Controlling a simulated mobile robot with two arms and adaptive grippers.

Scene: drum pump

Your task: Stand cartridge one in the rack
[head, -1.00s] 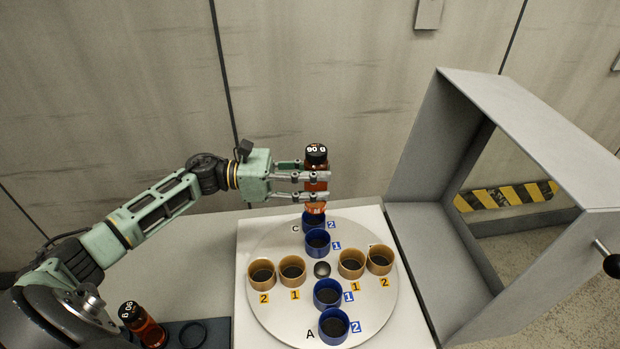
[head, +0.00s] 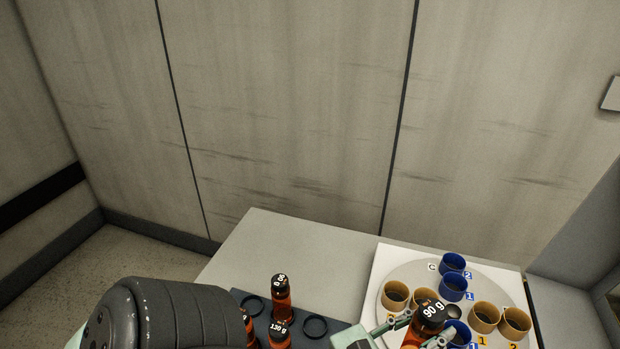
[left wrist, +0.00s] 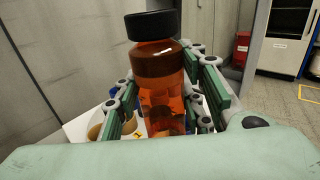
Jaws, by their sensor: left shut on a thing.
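My left gripper (head: 417,333) is shut on an amber cartridge (head: 430,318) with a black cap marked 90 g. The cartridge is held over the near part of the round turntable, and its lower end is hidden. In the left wrist view the cartridge (left wrist: 160,68) stands upright between the fingers. The dark rack (head: 298,312) lies to the left of the gripper, at the table's front. It holds several amber cartridges, one (head: 279,334) marked 130 g. Two ring-shaped places, one at right (head: 315,326) and one at back left (head: 252,305), look empty. My right gripper is not in view.
The turntable (head: 410,270) carries blue and tan cups, numbered 1 and 2. The grey table (head: 290,250) is clear behind the rack. A wall stands behind the table. My arm hides the rack's left front.

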